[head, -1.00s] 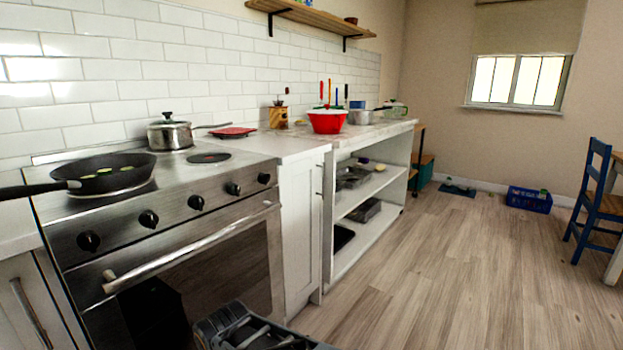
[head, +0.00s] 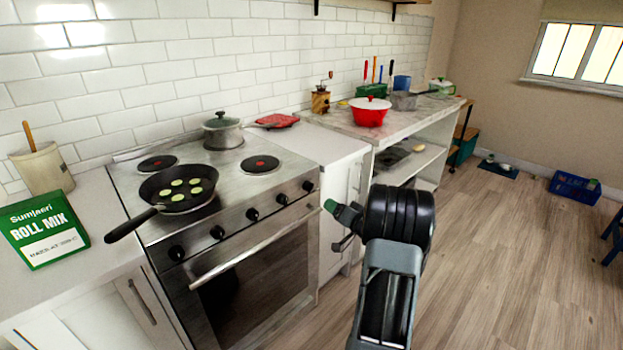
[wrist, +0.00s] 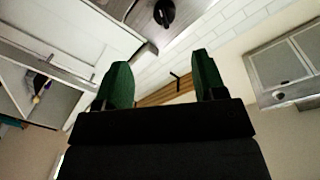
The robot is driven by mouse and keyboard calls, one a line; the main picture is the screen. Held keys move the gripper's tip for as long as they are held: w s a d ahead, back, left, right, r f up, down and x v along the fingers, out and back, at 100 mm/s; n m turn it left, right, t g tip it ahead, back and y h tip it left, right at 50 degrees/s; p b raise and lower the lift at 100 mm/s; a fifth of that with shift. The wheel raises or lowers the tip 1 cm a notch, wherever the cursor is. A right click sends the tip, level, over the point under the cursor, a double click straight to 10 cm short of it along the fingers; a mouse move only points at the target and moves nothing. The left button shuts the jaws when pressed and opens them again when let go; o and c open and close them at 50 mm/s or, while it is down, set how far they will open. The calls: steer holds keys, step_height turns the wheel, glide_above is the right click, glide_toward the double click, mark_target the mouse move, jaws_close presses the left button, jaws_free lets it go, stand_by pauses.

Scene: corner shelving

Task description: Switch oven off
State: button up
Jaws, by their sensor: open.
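The oven (head: 250,285) is a steel range with a dark glass door, a long handle and a row of several black knobs, among them a left one (head: 177,253) and a rightmost one (head: 308,186). The knobs' settings are too small to tell. My gripper (head: 338,224) is open and empty, in front of the white cabinet to the right of the oven, apart from the knobs. In the wrist view its green fingertips (wrist: 162,80) are spread, and one black knob (wrist: 163,12) shows at the top edge.
A black pan (head: 178,190) with green slices sits on the stove, its handle jutting past the front edge. A steel pot (head: 222,131) stands behind. A red casserole (head: 370,112) is on the counter at right. A green roll mix packet (head: 42,232) stands left.

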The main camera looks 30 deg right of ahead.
mark_target(311, 190)
steer(key=w, duration=0.8)
steer(key=w+a, duration=0.1)
steer(key=w, duration=0.4)
steer(key=shift+w+r, duration=0.1)
steer(key=shift+r, duration=0.05)
steer(key=shift+c, duration=0.2)
steer(key=c, duration=0.9)
